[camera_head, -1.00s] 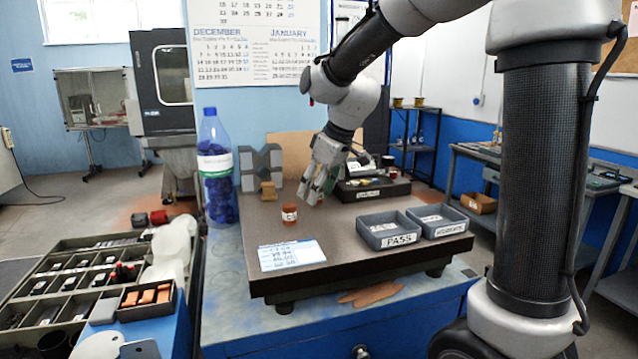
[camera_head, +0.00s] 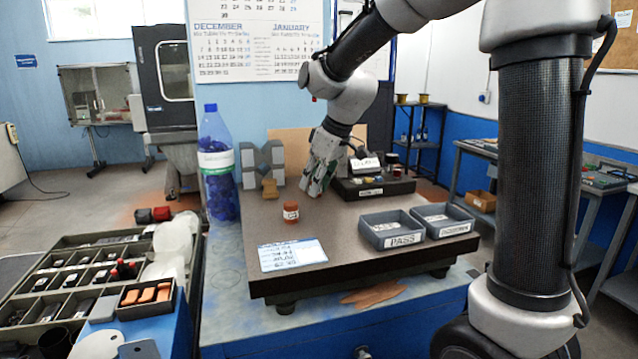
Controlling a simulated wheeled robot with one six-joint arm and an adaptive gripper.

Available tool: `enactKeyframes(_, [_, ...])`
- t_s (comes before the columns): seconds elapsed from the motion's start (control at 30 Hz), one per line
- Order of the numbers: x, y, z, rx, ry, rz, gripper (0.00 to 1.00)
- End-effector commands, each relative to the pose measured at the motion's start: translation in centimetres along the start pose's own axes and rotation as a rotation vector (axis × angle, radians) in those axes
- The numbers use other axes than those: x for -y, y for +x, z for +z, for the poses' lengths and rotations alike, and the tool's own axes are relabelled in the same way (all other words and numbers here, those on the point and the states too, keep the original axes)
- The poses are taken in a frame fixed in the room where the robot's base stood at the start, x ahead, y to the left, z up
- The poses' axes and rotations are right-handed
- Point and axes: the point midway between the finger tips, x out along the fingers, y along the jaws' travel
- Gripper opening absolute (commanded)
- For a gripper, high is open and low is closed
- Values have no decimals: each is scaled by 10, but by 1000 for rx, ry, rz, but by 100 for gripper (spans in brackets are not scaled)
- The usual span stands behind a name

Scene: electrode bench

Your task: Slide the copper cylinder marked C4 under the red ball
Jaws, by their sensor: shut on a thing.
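A copper-coloured cylinder (camera_head: 291,211) with a white label band stands upright on the dark bench plate (camera_head: 345,243). Its marking is too small to read. My gripper (camera_head: 314,191) points down behind and to the right of this cylinder, apart from it in the picture. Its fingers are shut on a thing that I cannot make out. A small dark red item (camera_head: 397,173) shows on the black box at the back, too small to tell whether it is the red ball. I see no other clear red ball.
The black box (camera_head: 374,193) with small parts stands just right of my gripper. Two grey trays, one marked PASS (camera_head: 391,231) and another (camera_head: 443,221), sit at the right. A white card (camera_head: 292,255) lies at the front left. Grey V-blocks (camera_head: 262,165) and a blue bottle (camera_head: 216,165) stand at the left.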

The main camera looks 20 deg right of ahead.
Motion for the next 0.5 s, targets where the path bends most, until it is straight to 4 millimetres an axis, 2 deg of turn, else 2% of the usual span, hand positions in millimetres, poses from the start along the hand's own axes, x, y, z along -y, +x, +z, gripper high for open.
enactKeyframes(0.37, [-2,2,-5,0,1,0,0])
enactKeyframes(0.4, [-1,2,-5,0,1,0,28])
enactKeyframes(0.5, [-2,2,-5,0,1,0,46])
